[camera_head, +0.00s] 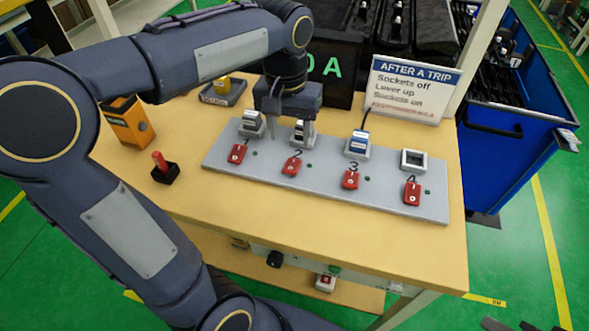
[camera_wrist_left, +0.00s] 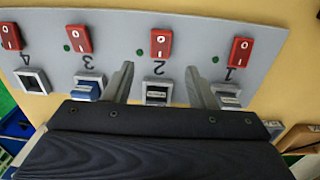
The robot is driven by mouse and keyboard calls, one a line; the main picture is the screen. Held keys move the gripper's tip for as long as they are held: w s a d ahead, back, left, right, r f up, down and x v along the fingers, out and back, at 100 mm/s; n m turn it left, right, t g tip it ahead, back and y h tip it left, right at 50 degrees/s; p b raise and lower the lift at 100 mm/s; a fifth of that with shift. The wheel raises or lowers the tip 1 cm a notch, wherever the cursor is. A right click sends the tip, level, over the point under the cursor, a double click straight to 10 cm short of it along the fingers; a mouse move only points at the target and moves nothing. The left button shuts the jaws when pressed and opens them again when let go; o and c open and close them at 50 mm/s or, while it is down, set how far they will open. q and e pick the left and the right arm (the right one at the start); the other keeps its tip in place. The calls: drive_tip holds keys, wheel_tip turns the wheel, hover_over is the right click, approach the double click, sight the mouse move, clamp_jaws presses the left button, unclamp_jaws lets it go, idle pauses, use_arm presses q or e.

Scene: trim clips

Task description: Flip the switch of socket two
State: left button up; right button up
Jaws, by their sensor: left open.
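The grey socket strip (camera_head: 330,184) lies on the wooden table with sockets numbered 1 to 4. The red switch of socket two (camera_head: 291,165) sits in front of its number; it also shows upright at top middle in the wrist view (camera_wrist_left: 161,43). Which way it is tipped is hard to tell. Socket two (camera_wrist_left: 157,93) holds a dark and white plug. My left gripper (camera_head: 291,137) is open above the strip, its fingers on either side of socket two in the wrist view (camera_wrist_left: 160,85). The fingers are behind the switch, apart from it. My right gripper is not seen.
Red switches one (camera_head: 238,153), three (camera_head: 350,179) and four (camera_head: 412,192) stand along the strip. Socket three holds a blue plug (camera_head: 358,143); socket four (camera_head: 413,159) is empty. A sign (camera_head: 411,90) stands behind. An orange box (camera_head: 128,122) and red lever (camera_head: 160,162) are left.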

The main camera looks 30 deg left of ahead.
sight(294, 162)
use_arm(q)
drive_tip(key=shift+w+f, duration=0.6)
drive_tip(key=shift+w, duration=0.1)
drive_tip(key=shift+f+b, duration=0.65)
drive_tip(key=shift+f, duration=2.95)
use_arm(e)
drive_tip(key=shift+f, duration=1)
use_arm(q)
drive_tip(key=c, duration=1)
drive_tip(key=t+b, duration=0.1)
drive_tip(key=b, duration=0.1)
drive_tip(key=t+b, duration=0.1)
drive_tip(key=b, duration=0.1)
drive_tip(key=s+t+y+b, duration=0.1)
drive_tip(key=b, duration=0.1)
drive_tip(key=shift+d+f+t, duration=0.1)
drive_tip(key=shift+f+t, duration=0.15)
drive_tip(key=shift+t, duration=0.05)
drive_tip(key=shift+s+r+t+b, duration=0.1)
drive_tip(key=shift+r+t+b, duration=0.15)
drive_tip(key=shift+t+b, duration=0.25)
drive_tip(key=shift+r+y, duration=0.15)
drive_tip(key=shift+y, duration=0.15)
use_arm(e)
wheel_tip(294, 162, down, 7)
use_arm(q)
drive_tip(key=o, duration=1)
